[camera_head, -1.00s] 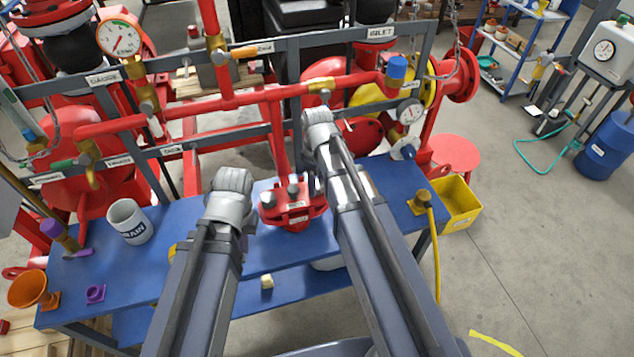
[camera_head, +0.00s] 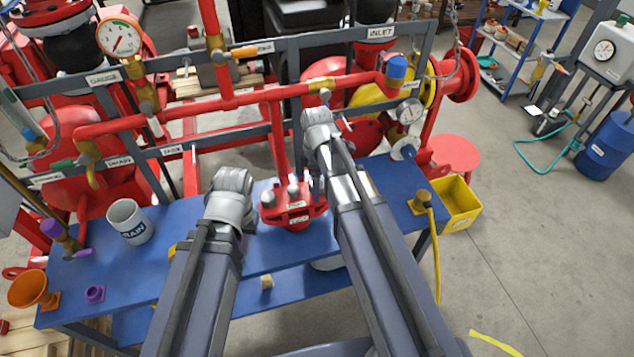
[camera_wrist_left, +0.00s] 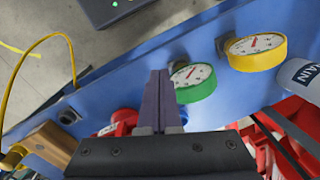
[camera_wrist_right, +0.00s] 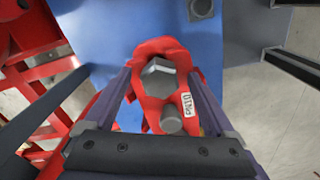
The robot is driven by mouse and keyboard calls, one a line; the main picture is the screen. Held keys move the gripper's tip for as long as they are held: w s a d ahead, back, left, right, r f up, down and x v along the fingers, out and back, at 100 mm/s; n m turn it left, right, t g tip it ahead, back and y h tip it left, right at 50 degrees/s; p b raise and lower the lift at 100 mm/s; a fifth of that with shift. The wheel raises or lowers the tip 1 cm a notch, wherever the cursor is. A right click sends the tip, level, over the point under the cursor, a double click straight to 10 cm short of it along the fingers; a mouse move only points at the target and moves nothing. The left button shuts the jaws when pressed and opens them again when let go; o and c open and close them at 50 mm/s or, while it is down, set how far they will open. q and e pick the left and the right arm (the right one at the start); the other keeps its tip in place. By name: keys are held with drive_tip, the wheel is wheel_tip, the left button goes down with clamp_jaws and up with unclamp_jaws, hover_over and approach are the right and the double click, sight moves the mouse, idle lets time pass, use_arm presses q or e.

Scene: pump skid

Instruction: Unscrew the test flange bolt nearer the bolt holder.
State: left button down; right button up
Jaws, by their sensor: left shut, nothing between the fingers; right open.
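The red test flange (camera_head: 296,218) stands on the blue bench between my two arms, with grey bolt heads (camera_head: 268,198) on top. In the right wrist view, the flange (camera_wrist_right: 150,108) shows a large grey hex bolt head (camera_wrist_right: 158,80) and a smaller round grey one (camera_wrist_right: 172,124). My right gripper (camera_wrist_right: 158,75) is open, its fingers on either side of the flange; contact with a bolt is not visible. My left gripper (camera_wrist_left: 158,75) is shut and empty above the bench; my wrist hides it in the head view. I cannot identify the bolt holder.
Green (camera_wrist_left: 195,82) and yellow (camera_wrist_left: 257,52) gauges lie near my left gripper. Red pipework (camera_head: 280,95) rises behind the flange. A yellow bin (camera_head: 458,205) is at right.

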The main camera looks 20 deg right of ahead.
drive_tip(key=shift+r, duration=0.1)
wheel_tip(320, 180, up, 8)
drive_tip(key=p, duration=0.8)
drive_tip(key=shift+f, duration=0.2)
drive_tip(key=m, duration=0.5)
drive_tip(key=shift+r, duration=0.15)
drive_tip(key=m, duration=0.4)
drive_tip(key=shift+r, duration=0.1)
